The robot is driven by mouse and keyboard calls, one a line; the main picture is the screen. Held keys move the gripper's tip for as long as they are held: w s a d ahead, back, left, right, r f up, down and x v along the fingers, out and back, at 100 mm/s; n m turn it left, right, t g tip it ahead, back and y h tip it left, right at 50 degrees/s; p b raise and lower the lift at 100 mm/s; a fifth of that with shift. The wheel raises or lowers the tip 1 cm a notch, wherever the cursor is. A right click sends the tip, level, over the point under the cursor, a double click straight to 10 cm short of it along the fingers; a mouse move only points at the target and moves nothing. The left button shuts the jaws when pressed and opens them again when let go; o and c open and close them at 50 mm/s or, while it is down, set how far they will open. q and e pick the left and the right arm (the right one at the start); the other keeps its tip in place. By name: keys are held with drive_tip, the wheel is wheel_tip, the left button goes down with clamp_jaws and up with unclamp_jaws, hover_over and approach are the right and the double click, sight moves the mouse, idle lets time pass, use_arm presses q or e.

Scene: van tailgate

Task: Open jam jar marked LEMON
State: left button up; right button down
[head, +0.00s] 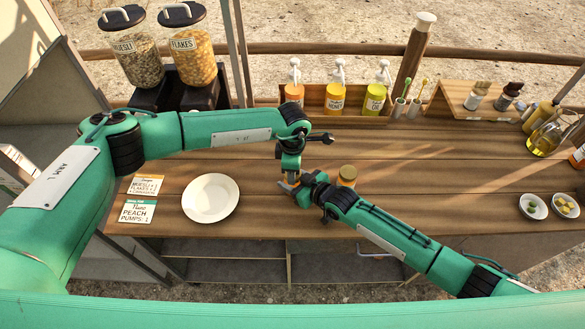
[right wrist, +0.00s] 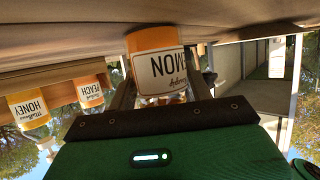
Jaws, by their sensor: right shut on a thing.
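My right gripper (head: 291,184) comes from the lower right and points left over the table. In the right wrist view, which is upside down, it is shut on an amber jar (right wrist: 157,44) whose white label shows the letters MON. The rest of the word is round the side. In the head view this jar is mostly hidden by the grippers. My left gripper (head: 288,177) reaches down at the same spot; its fingers are too small and covered to tell open or shut. Another jar with a golden-brown lid (head: 347,172) stands behind my right forearm.
A white plate (head: 210,198) and order cards (head: 140,199) lie on the left. Pump bottles (head: 337,98) stand in a rack at the back. Two small bowls (head: 533,206) (head: 565,205) are at the far right. The table (head: 430,170) is clear right of the second jar.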

use_arm(q)
drive_tip(key=o, duration=1.1)
drive_tip(key=shift+r, duration=2.3)
drive_tip(key=shift+c, duration=0.5)
drive_tip(key=r+m, duration=0.1)
drive_tip(key=m, duration=0.2)
drive_tip(key=shift+r+m, duration=0.3)
drive_tip(key=shift+r, duration=0.05)
drive_tip(key=m, duration=0.2)
drive_tip(key=r+m, duration=0.1)
drive_tip(key=shift+r+m, duration=0.25)
drive_tip(key=shift+m, duration=0.15)
drive_tip(key=shift+f, duration=3.9)
